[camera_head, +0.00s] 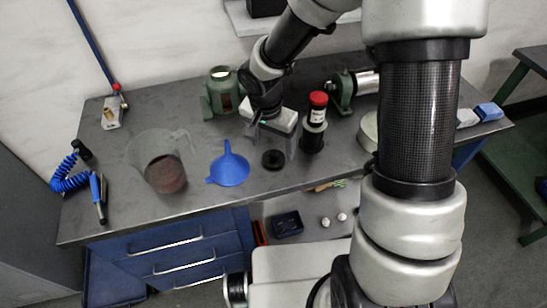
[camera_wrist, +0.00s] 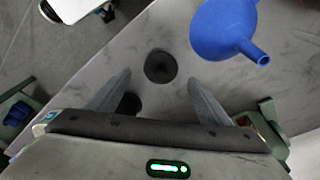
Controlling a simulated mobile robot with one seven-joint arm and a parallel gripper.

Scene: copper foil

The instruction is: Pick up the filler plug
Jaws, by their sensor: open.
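A black round disc, which looks like the filler plug (camera_head: 273,159), lies flat on the grey bench top near its front edge. In the wrist view the plug (camera_wrist: 160,67) appears between my two fingertips, with a raised round middle. My gripper (camera_head: 271,143) points down over the bench just behind and above the plug. My gripper (camera_wrist: 160,77) is open and empty, one finger on each side of the plug in the picture. The fingers look apart from it; the exact height gap cannot be told.
A blue funnel (camera_head: 230,168) lies left of the plug, and a clear jug (camera_head: 165,172) with dark liquid stands farther left. A red-capped black bottle (camera_head: 315,124) stands close on the right. A green machine part (camera_head: 222,92) is behind. The bench (camera_head: 205,137) is bare between them.

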